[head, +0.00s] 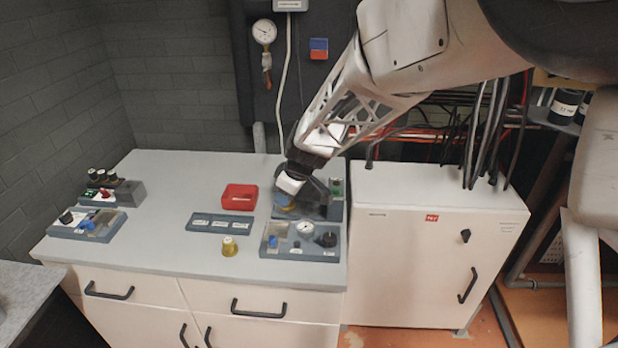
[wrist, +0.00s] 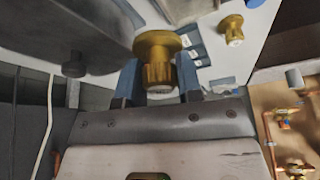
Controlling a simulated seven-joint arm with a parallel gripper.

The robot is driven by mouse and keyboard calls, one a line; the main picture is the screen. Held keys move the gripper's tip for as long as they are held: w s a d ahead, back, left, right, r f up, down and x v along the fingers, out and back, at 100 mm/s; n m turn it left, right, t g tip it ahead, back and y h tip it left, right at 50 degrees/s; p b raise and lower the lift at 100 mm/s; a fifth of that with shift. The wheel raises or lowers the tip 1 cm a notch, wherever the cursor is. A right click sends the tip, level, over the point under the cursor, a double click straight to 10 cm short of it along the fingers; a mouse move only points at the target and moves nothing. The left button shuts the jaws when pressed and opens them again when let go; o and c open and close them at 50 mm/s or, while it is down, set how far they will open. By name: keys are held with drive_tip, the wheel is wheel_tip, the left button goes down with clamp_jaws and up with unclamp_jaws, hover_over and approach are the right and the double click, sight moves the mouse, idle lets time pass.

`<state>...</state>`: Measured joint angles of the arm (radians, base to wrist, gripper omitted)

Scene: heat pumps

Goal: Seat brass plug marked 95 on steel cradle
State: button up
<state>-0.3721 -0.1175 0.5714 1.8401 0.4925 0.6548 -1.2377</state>
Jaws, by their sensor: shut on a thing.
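My gripper (head: 294,203) is over the back right tray of the bench. In the wrist view its blue fingers (wrist: 158,90) are shut on a brass plug (wrist: 157,70) with a wide flange and a ribbed body. A bit of brass shows beside the gripper in the head view. I cannot read a number on the held plug. A second brass plug (head: 230,246) stands upright near the bench's front edge, and it also shows in the wrist view (wrist: 232,29); its mark is too small to read. I cannot pick out the steel cradle with certainty.
A tray with a dial (head: 305,228) and a black knob lies in front of my gripper. A red bin (head: 239,197) and a grey label strip (head: 212,223) are to its left. Two more trays (head: 86,226) sit at far left. Bench between them is clear.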

drive_tip(key=shift+n+g, duration=0.3)
drive_tip(key=shift+n, duration=0.6)
drive_tip(key=s+a, duration=0.2)
drive_tip(key=s, duration=0.1)
drive_tip(key=shift+s+a+f, duration=0.25)
drive_tip(key=shift+a+f, duration=0.05)
drive_tip(key=shift+f, duration=0.1)
drive_tip(key=shift+f, duration=0.15)
drive_tip(key=shift+f, duration=1.9)
drive_tip(key=shift+f, duration=0.8)
idle(0.8)
drive_tip(key=o, duration=1.1)
drive_tip(key=shift+c, duration=0.2)
drive_tip(key=shift+c, duration=0.2)
